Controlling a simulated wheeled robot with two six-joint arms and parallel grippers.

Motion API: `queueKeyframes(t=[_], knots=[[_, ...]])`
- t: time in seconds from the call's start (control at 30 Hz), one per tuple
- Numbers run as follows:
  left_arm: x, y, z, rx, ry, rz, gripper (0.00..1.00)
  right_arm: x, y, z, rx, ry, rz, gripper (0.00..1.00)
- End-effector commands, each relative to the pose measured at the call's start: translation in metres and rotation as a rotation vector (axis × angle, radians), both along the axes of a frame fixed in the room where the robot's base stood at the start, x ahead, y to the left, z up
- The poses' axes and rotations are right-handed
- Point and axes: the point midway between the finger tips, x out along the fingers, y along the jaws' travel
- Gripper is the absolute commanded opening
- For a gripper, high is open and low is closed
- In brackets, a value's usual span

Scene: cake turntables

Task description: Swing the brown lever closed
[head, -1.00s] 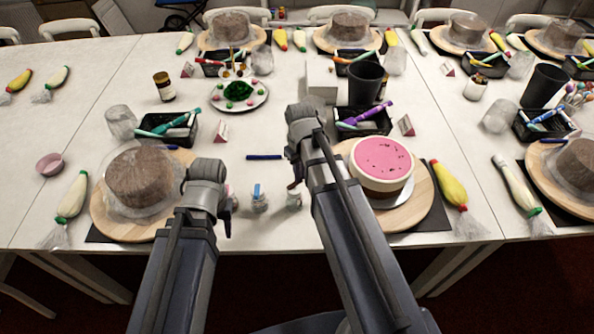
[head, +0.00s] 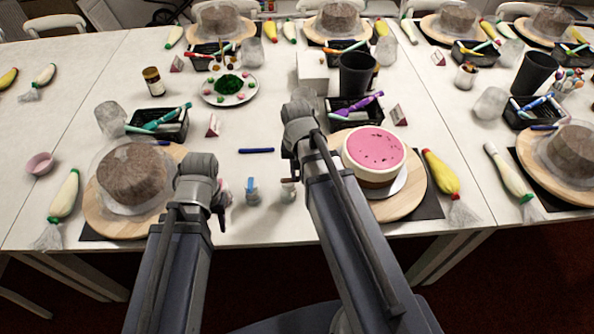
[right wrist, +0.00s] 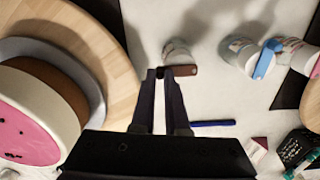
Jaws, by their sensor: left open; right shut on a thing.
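The brown lever (right wrist: 184,70) sits on top of a small pale jar (right wrist: 178,50) in the right wrist view. The lever lies flat and points right there. My right gripper (right wrist: 162,73) has its fingertips at the lever's left part and is shut on it. In the head view the same jar (head: 288,195) stands near the table's front, just left of my right arm, and the brown lever (head: 290,181) shows small on top. My left gripper (head: 219,200) hangs open and empty beside the cake board at left, its fingers partly hidden by its wrist.
A jar with a blue lever (head: 252,190) stands close left of the brown-lever jar. The pink-topped cake (head: 374,150) is right of my right arm. A brown cake (head: 132,175) is left of my left arm. A blue pen (head: 256,150) lies on clear table behind the jars.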

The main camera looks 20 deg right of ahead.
Motion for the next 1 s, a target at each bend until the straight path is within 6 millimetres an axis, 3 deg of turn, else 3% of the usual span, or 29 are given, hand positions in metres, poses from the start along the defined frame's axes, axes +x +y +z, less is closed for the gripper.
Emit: queueKeyframes(t=[0.53, 0.57, 0.83, 1.0], knots=[[0.0, 0.0, 0.0, 0.0, 0.0, 0.0, 0.43, -0.0009, 0.0004, 0.0, 0.0, 0.0, -0.024, 0.0], [0.0, 0.0, 0.0, 0.0, 0.0, 0.0, 0.43, -0.0009, 0.0004, 0.0, 0.0, 0.0, -0.024, 0.13], [0.0, 0.0, 0.0, 0.0, 0.0, 0.0, 0.43, -0.001, 0.0003, 0.0, 0.0, 0.0, -0.023, 0.43], [0.0, 0.0, 0.0, 0.0, 0.0, 0.0, 0.43, -0.001, 0.0003, 0.0, 0.0, 0.0, -0.023, 0.43]])
